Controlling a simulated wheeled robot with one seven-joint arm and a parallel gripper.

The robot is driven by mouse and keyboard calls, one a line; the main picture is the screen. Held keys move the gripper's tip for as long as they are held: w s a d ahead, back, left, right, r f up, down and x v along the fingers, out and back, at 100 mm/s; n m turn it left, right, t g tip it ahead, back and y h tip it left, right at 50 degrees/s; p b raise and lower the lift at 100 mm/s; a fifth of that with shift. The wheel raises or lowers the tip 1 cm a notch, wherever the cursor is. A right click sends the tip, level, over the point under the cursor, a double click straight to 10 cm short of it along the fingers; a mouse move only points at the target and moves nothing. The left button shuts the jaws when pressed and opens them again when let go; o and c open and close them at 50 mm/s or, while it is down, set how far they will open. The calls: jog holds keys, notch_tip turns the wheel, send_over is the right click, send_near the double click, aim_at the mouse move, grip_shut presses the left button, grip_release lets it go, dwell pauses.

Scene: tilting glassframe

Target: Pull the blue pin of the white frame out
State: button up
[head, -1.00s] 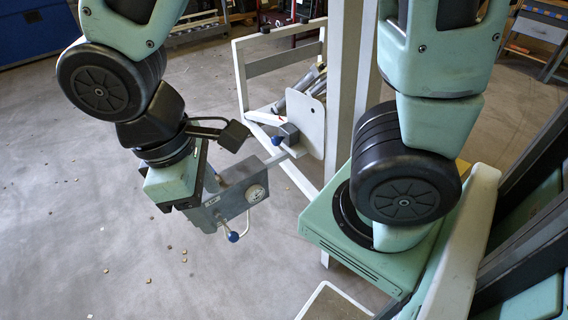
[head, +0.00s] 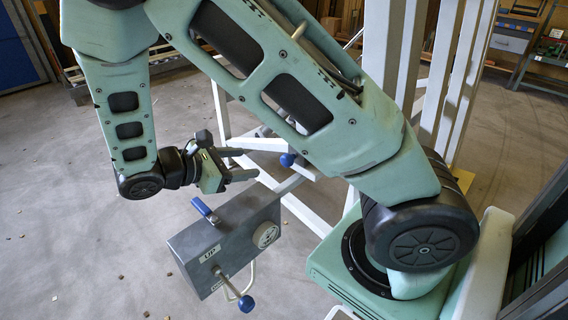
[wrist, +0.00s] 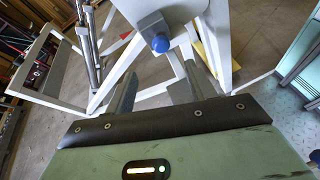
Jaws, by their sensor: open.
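The blue pin (head: 287,160) shows as a round blue knob just right of my gripper in the head view. In the wrist view the blue pin (wrist: 161,43) sits ahead, between and beyond the fingers, at the lower edge of a light grey plate. The white frame (head: 222,105) stands behind it, partly hidden by my arm; its white bars (wrist: 62,98) also show in the wrist view. My gripper (head: 252,164) is open and empty, pointing right toward the knob with a gap between them. Its fingers (wrist: 160,82) also show in the wrist view. The pin's shaft is hidden.
A grey box (head: 225,243) labelled UP, with a dial, a blue handle (head: 201,207) and a blue-balled lever (head: 246,303), lies just below my gripper. White posts (head: 402,50) stand behind my arm. The floor at left is open, with small scattered bits.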

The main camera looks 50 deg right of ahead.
aim_at(283, 160)
jog(key=b+x, duration=0.2)
jog(key=x, duration=1.1)
jog(key=shift+s+d+f+b, duration=0.1)
jog(key=shift+d+b, duration=0.05)
jog(key=shift+b, duration=0.2)
grip_shut()
jog(key=a+p, duration=0.2)
jog(key=shift+a, duration=0.45)
